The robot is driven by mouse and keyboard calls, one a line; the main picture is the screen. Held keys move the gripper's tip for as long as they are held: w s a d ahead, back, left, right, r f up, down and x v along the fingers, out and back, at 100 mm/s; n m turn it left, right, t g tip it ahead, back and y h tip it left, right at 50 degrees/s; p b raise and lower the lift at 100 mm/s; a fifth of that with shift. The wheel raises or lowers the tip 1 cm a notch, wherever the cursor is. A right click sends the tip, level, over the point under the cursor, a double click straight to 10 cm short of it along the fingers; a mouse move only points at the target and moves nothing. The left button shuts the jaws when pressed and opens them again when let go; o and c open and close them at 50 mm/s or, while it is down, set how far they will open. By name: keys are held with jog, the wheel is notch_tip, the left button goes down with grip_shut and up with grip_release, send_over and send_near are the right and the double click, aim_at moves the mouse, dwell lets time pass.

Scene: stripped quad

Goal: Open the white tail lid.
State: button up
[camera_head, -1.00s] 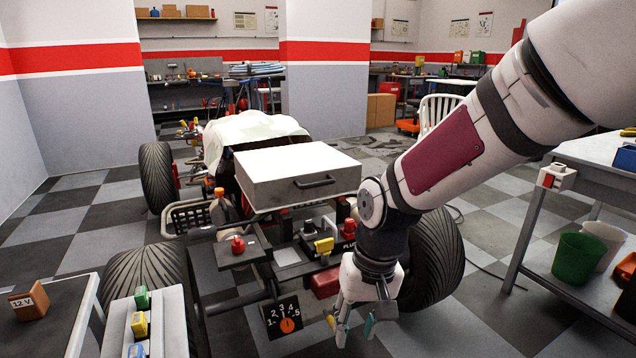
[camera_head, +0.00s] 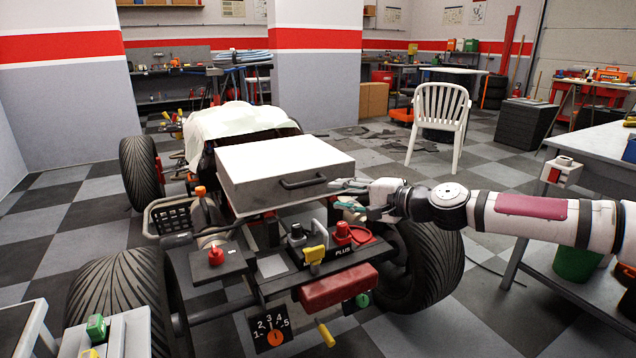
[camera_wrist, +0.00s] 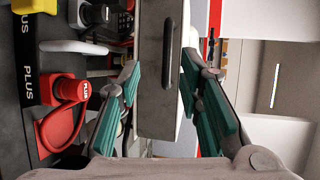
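The white tail lid (camera_head: 282,165) is a flat box-like cover on the rear of the quad, lying shut, with a dark bar handle (camera_head: 303,182) on its front face. My gripper (camera_head: 338,194) is at the right of the handle, with its teal-padded fingers pointing left. In the wrist view the fingers are spread apart, and the lid's front face (camera_wrist: 154,100) shows between them with the handle (camera_wrist: 168,55) ahead. The gripper looks empty. I cannot tell whether a finger touches the lid.
Below the lid is a rear shelf with a red PLUS terminal (camera_head: 343,234), a yellow key-like part (camera_head: 314,255) and a red box (camera_head: 338,287). A workbench (camera_head: 597,150) stands at the right. A white chair (camera_head: 438,118) stands behind on open floor.

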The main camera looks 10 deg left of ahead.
aim_at(309, 184)
jog(key=shift+m+t, duration=0.3)
jog(key=shift+t, duration=0.1)
jog(key=b+x, duration=0.1)
jog(key=x, duration=0.3)
jog(key=w+b+x, duration=0.1)
jog(key=x, duration=0.3)
jog(key=d+b+x, duration=0.1)
jog(key=x, duration=0.4)
jog(key=shift+w+a+r+b, duration=0.15)
jog(key=shift+w+r+b, duration=0.1)
jog(key=shift+w+b, duration=0.1)
grip_shut()
